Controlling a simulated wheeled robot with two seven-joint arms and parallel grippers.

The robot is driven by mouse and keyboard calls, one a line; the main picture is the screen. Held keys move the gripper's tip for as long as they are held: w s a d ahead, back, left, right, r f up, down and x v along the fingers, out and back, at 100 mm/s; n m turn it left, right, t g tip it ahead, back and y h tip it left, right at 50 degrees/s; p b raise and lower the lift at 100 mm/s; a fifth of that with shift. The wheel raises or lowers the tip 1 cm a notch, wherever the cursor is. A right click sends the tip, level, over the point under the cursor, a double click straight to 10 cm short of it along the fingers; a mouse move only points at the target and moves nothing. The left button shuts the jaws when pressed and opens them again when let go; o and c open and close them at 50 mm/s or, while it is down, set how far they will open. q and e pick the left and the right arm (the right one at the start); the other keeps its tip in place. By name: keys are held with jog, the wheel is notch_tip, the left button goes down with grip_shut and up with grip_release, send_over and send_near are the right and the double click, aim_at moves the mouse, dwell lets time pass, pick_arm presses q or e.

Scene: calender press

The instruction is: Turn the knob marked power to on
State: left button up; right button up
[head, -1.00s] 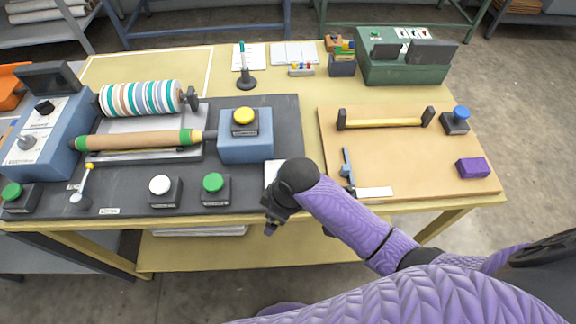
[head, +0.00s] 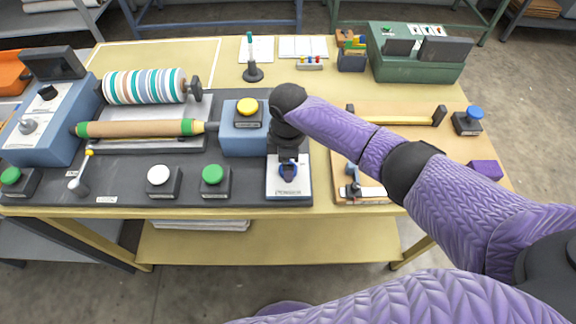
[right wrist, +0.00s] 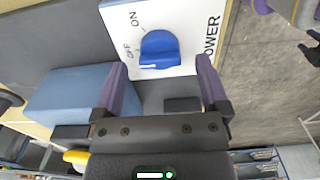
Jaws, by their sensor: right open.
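The power knob is blue and sits on a white plate (head: 295,193) at the front edge of the dark panel. The knob (right wrist: 160,48) shows clearly in the right wrist view, with ON and OFF printed on its left side and POWER on its right. A white mark on the knob lies on the side near OFF. My right gripper (head: 288,165) points down over the plate in the head view. In the right wrist view its open fingers (right wrist: 162,65) stand on either side of the knob, apart from it; their exact height above the plate is hard to tell. My left gripper is not in view.
A blue box with a yellow button (head: 247,106) stands just behind the plate. Green (head: 214,175) and white (head: 160,175) buttons lie to its left. A wooden board (head: 470,150) with a handle bar (head: 438,115) is to the right, partly behind my arm.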

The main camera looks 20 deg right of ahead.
jog(key=shift+f, duration=0.9)
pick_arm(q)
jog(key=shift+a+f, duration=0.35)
pick_arm(e)
jog(key=shift+c, duration=0.4)
grip_shut()
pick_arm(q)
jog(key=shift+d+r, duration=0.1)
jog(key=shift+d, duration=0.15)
